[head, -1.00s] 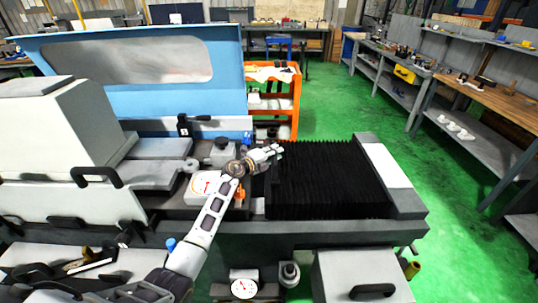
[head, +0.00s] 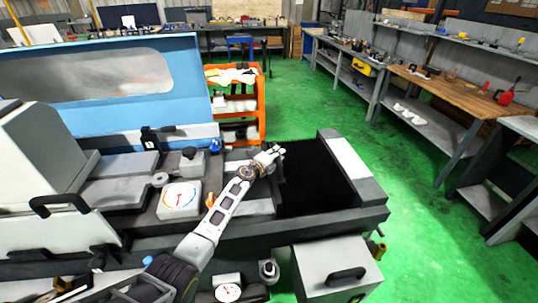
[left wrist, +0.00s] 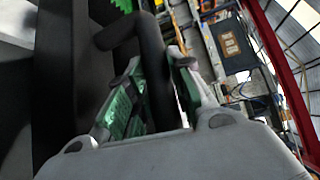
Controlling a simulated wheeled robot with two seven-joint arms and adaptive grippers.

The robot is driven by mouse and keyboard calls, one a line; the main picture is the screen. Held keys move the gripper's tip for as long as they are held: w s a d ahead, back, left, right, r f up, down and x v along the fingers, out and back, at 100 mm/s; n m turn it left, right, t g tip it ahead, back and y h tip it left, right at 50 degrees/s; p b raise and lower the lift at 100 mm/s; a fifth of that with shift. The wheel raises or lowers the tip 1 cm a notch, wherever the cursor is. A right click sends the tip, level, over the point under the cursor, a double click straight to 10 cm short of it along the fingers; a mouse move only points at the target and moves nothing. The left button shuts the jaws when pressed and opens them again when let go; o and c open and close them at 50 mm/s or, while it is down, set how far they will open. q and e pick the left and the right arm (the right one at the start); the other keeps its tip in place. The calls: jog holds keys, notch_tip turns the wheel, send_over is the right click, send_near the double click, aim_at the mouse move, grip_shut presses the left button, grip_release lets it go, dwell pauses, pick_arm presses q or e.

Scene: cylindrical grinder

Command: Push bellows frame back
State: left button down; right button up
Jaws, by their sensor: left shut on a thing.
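The black bellows (head: 318,183) lie pleated on the machine bed, against a grey end block (head: 350,165) with a pale top. My left gripper (head: 271,154) is at the bellows' left end, where the frame is. In the left wrist view, the left gripper (left wrist: 157,75) with green pads is shut on a dark bent handle (left wrist: 152,60). The handle joins a dark flat part, seemingly the bellows frame (left wrist: 68,75). My forearm hides part of the bed. My right gripper is not in view.
Bare bed (head: 258,207) shows left of the bellows. A blue guard panel (head: 110,120) and an orange cart (head: 262,105) stand behind. Green floor is clear at right.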

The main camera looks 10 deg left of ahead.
pick_arm(q)
jog(key=shift+d, duration=0.5)
jog(key=c, duration=1.3)
grip_release()
jog(key=shift+w, duration=0.1)
jog(key=shift+o, duration=0.2)
jog(key=shift+a, duration=0.2)
jog(key=shift+s+a, duration=0.4)
jog(key=shift+s, duration=0.1)
jog(key=shift+v, duration=1.3)
jog(key=v, duration=0.8)
jog(key=shift+s+d, duration=0.1)
